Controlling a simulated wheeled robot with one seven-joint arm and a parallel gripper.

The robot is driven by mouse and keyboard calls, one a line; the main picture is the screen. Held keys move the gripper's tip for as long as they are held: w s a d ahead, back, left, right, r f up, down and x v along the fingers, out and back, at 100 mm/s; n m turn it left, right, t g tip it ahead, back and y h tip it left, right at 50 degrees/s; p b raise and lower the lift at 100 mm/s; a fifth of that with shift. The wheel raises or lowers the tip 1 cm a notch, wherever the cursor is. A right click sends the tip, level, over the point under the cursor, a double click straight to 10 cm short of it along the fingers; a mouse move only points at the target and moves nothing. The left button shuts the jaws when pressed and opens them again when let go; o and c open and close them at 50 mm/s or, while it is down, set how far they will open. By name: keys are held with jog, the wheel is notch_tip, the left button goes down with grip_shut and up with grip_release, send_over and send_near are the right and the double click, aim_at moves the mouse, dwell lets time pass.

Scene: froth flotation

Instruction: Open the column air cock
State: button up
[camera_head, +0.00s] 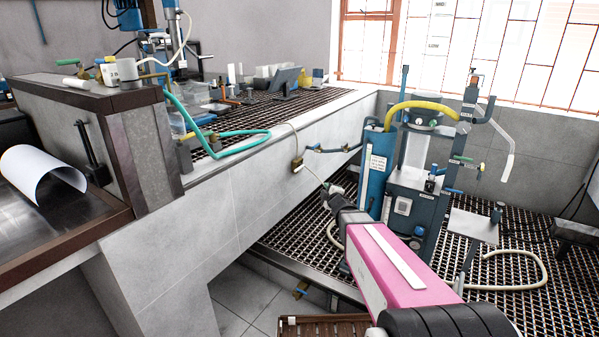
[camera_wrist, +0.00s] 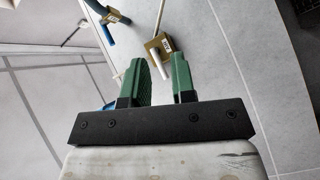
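A small brass cock body (camera_head: 297,165) is on the grey tiled wall below the bench edge, with thin pale lines at it. What looks like the same brass block, with a label, shows in the wrist view (camera_wrist: 159,46), just beyond my fingertips.
A second brass fitting with a blue handle (camera_wrist: 116,15) shows at the wrist view's top. The blue column (camera_head: 376,175) and the flotation machine (camera_head: 415,190) stand right of my gripper on the grating (camera_head: 300,245). A teal hose (camera_head: 240,145) lies on the bench.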

aim_at(299, 168)
jog(key=w+a+r+n+y, duration=0.4)
jog(key=w+a+n+y, duration=0.3)
jog(key=w+a, duration=0.2)
jog(key=a, duration=0.2)
jog(key=shift+w+a+r+n, duration=0.2)
jog(key=shift+a+r+n, duration=0.1)
jog(key=shift+a+r, duration=0.1)
jog(key=shift+f, duration=0.1)
grip_shut()
